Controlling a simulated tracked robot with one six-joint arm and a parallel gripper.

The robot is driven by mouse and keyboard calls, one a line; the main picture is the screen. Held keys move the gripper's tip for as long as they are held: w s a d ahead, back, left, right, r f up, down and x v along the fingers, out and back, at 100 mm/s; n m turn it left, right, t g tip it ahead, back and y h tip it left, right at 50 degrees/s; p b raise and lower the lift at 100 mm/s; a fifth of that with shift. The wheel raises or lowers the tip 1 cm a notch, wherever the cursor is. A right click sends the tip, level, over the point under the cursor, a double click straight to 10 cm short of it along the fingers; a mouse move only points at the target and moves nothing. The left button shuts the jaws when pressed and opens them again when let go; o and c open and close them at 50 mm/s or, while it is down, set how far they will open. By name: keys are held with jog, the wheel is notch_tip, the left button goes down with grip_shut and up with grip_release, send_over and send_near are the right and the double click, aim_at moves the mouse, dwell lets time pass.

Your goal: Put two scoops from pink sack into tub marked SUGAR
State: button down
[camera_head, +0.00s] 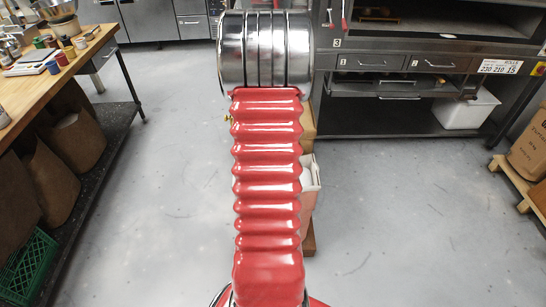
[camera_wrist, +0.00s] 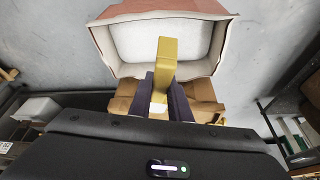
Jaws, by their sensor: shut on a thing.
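In the wrist view my gripper (camera_wrist: 164,88) is shut on a yellow bar-shaped thing (camera_wrist: 166,55), which looks like the handle of a scoop; no scoop bowl can be made out. It stands out over the near edge of an open sack (camera_wrist: 107,54) with a pinkish outside and pale rim. White contents fill the sack. I cannot tell whether the yellow thing touches them. In the head view my arm hides my gripper and most of the sack; a pale and pink edge (camera_head: 311,178) shows right of the arm. No tub marked SUGAR can be made out.
A wooden bench (camera_head: 28,92) with small jars stands left, with brown sacks (camera_head: 75,140) and a green crate (camera_head: 28,270) below. Ovens (camera_head: 420,62) stand behind, a white bin (camera_head: 466,110) beneath. Grey floor is clear on both sides.

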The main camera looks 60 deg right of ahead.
jog(key=shift+s+a+r+t+h, duration=0.1)
jog(key=shift+a+r+h, duration=0.25)
jog(key=shift+r, duration=1)
jog(key=shift+a+r+t+h, duration=0.1)
jog(key=shift+r+h, duration=0.5)
jog(key=shift+r, duration=0.8)
jog(key=shift+s+a+r+t+h, duration=0.1)
jog(key=shift+a+r+h, duration=0.25)
jog(key=shift+r, duration=1)
jog(key=shift+d, duration=0.1)
jog(key=shift+w, duration=0.1)
jog(key=shift+w, duration=0.25)
jog(key=w+a+r+n+t+y, duration=0.15)
jog(key=w+a+n, duration=0.25)
jog(key=w+a, duration=0.7)
jog(key=w+a+r+n+t+y, duration=0.1)
jog(key=w+a+n+t, duration=0.15)
jog(key=w+a, duration=0.85)
jog(key=w+a+r+n+y, duration=0.1)
jog(key=w+a+n, duration=0.2)
jog(key=a, duration=0.6)
jog(key=w+a+r+n+t+y, duration=0.1)
jog(key=w+a+n+y, duration=0.1)
jog(key=w+a, duration=0.4)
jog(key=w+a+r+n+y, duration=0.1)
jog(key=w+a+n, duration=0.2)
jog(key=a, duration=1.1)
jog(key=shift+w+r+n+y, duration=0.15)
jog(key=shift+w+n+y, duration=0.2)
jog(key=shift+w, duration=0.75)
